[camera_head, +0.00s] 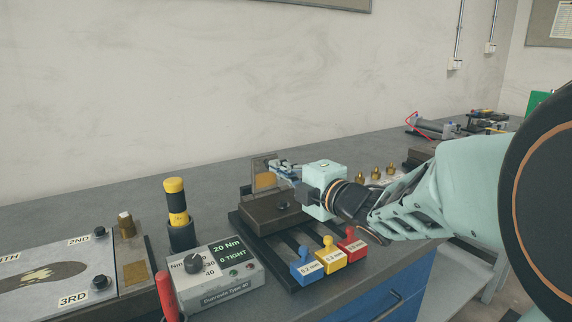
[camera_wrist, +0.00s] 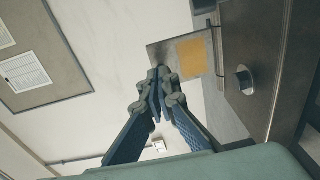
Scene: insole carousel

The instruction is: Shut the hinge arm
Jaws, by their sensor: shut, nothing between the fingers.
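The hinge arm looks to be the thin grey-brown plate with a yellow patch (camera_head: 265,166), standing upright at the back of a dark brown block (camera_head: 268,213). In the wrist view the plate (camera_wrist: 172,54) joins the block (camera_wrist: 255,45) along a hinge line at its right edge. It stands out from the block, open. My gripper (camera_head: 277,165) is shut and empty. In the wrist view its fingertips (camera_wrist: 161,74) overlap the plate's free end; I cannot tell whether they touch it.
Blue, yellow and red tagged pieces (camera_head: 329,250) sit at the fixture's front. A torque tester (camera_head: 211,275) and a yellow-black driver in a holder (camera_head: 178,214) stand to the left. Small brass parts (camera_head: 375,172) lie behind my arm. The bench behind the fixture is clear.

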